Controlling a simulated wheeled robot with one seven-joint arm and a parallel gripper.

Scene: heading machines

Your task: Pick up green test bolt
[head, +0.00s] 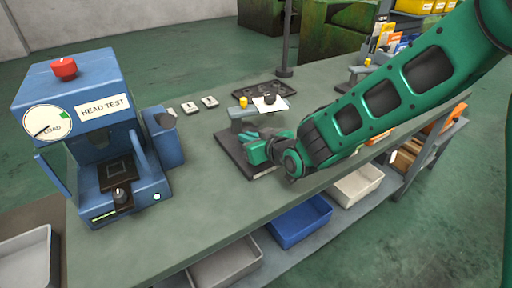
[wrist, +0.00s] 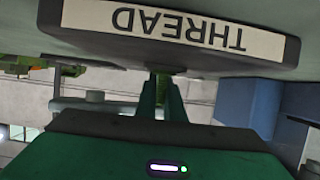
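In the wrist view, the two narrow fingers of my gripper (wrist: 161,84) stand close together beneath a rounded panel labelled THREAD (wrist: 180,27), which appears upside down. The blue HEAD TEST machine (head: 95,92) stands at the left of the bench.
A post (head: 286,40) rises at the bench's back. Blue (head: 301,221) and pale (head: 356,186) bins sit below the front edge. Bench between machine and plate is clear.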

